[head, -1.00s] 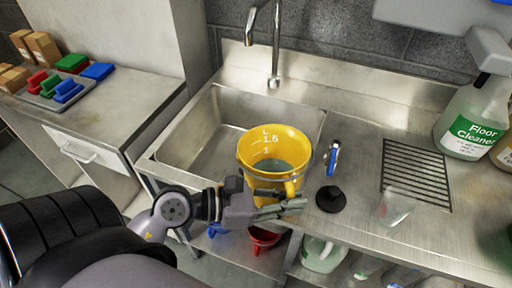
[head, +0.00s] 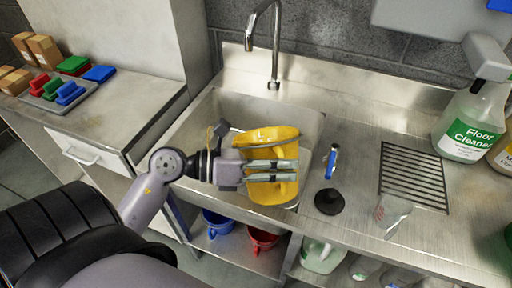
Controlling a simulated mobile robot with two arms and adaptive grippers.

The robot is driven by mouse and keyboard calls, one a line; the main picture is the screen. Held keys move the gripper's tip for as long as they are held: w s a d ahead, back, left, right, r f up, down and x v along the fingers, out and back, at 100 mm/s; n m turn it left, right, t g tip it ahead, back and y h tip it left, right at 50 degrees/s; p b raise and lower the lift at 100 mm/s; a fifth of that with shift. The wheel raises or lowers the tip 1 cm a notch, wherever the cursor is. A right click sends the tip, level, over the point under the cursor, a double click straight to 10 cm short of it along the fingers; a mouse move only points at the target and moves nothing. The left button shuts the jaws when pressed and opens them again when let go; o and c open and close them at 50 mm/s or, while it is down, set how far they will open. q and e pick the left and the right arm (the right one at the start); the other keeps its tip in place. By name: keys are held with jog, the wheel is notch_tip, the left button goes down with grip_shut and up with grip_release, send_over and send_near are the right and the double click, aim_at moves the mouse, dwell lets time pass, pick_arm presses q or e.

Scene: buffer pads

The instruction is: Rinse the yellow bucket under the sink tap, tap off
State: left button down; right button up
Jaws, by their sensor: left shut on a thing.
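The yellow bucket (head: 268,140) is tilted on its side at the right part of the steel sink (head: 200,118). My left gripper (head: 298,171) is shut on it, with its fingers lying across the bucket's yellow wall. The gripper hides part of the bucket, and I cannot see the water level inside. The tap (head: 276,50) stands at the back of the sink, its spout above and behind the bucket. No stream shows from the spout. A pale patch shows on the sink floor beside the gripper; I cannot tell what it is. My right gripper is out of view.
On the counter right of the sink are a blue-and-white tool (head: 332,160), a black plunger-like disc (head: 330,201), a clear cup (head: 392,212), a drain grate (head: 413,178) and a Floor Cleaner bottle (head: 467,125).

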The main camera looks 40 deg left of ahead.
aim_at(277, 145)
pick_arm(q)
jog(key=shift+w+a+r+n+p, duration=0.55)
jog(key=shift+a+r+n+p, duration=0.05)
jog(key=shift+r+p, duration=0.05)
jog(key=shift+w+a+r+n+h+p, duration=0.2)
jog(key=shift+a+n+h+p, duration=0.1)
jog(key=shift+p, duration=0.05)
dwell(0.3)
jog(key=shift+w+a+r+n+h+p, duration=0.3)
jog(key=shift+w+a+r+n+p, duration=0.2)
jog(key=shift+w+a+n+p, duration=0.3)
dwell(0.5)
jog(key=shift+w+a+r+n+p, duration=0.3)
jog(key=shift+w+a+n+p, duration=0.2)
jog(key=shift+a+n+p, duration=0.25)
dwell(0.5)
jog(key=shift+w+a+f+n+h, duration=0.3)
jog(key=shift+w+a+f+n, duration=0.35)
jog(key=shift+w+a+n, duration=0.15)
dwell(0.8)
